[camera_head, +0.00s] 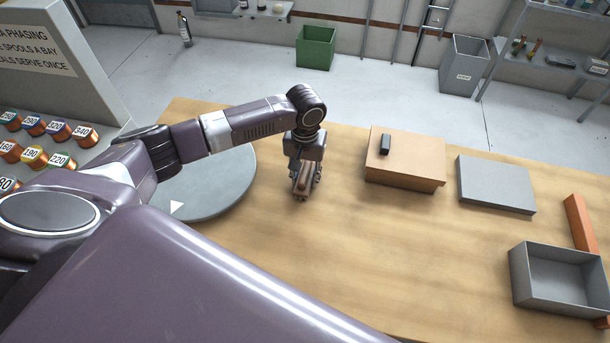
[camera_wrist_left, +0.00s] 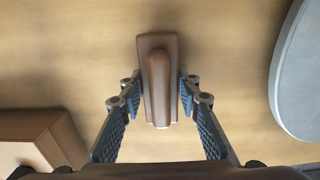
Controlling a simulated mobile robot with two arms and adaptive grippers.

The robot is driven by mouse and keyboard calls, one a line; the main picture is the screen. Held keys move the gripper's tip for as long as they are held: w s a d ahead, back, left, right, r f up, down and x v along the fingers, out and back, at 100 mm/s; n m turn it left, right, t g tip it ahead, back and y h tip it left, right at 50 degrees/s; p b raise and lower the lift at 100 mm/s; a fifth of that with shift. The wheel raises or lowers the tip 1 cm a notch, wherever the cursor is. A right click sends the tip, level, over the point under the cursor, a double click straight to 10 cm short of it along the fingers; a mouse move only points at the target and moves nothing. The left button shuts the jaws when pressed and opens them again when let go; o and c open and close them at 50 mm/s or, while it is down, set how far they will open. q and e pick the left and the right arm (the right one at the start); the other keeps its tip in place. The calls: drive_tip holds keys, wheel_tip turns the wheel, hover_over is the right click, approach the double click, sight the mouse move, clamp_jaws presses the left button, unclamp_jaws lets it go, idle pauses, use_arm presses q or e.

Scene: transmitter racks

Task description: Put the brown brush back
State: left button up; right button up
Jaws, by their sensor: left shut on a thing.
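The brown brush (camera_head: 302,184) is between the fingers of my left gripper (camera_head: 306,176), on the left half of the wooden table. In the left wrist view the brush (camera_wrist_left: 158,80) shows a flat brown back with a raised rounded grip along it. My left gripper (camera_wrist_left: 158,92) is shut on it, with one finger on each side. The brush is close over or on the tabletop; I cannot tell which. Its underside is hidden. My right gripper is not in view.
A grey round disc (camera_head: 235,185) lies left of the gripper. A tan box (camera_head: 405,178) with a small dark block (camera_head: 385,144) on top is to the right. Farther right are a grey slab (camera_head: 497,185), an open grey tray (camera_head: 520,279) and an orange bar (camera_head: 578,222). The front middle of the table is clear.

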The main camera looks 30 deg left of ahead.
sight(305, 172)
use_arm(q)
drive_tip(key=shift+f, duration=0.1)
drive_tip(key=o, duration=1)
wheel_tip(305, 172, up, 12)
drive_tip(key=shift+r+b, duration=0.2)
drive_tip(key=shift+b, duration=0.4)
